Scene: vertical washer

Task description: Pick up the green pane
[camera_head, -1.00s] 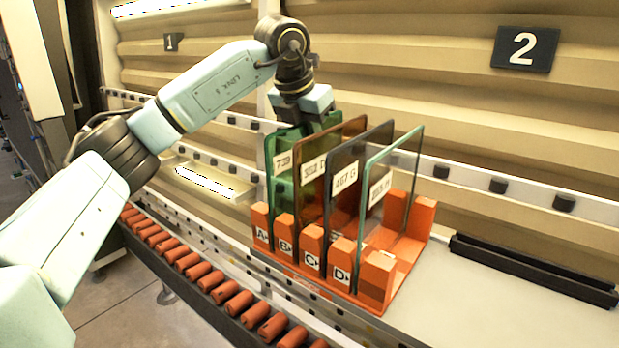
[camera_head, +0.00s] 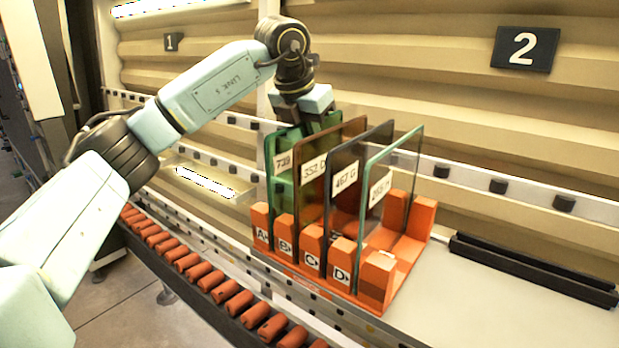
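The green pane (camera_head: 283,187) stands upright in slot A, at the left end of an orange rack (camera_head: 404,276). Its right part is seen behind a brown pane (camera_head: 311,200). My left gripper (camera_head: 304,122) points down at the top edge of the green pane. The brown pane's top partly hides its fingertips, so I cannot tell whether they are shut on the pane. My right gripper is not in view.
A dark grey pane (camera_head: 342,205) and a clear pane (camera_head: 384,195) stand close by in the same rack. A roller conveyor (camera_head: 226,291) runs along the front. A black slotted rail (camera_head: 534,272) lies right. The white surface (camera_head: 480,310) there is clear.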

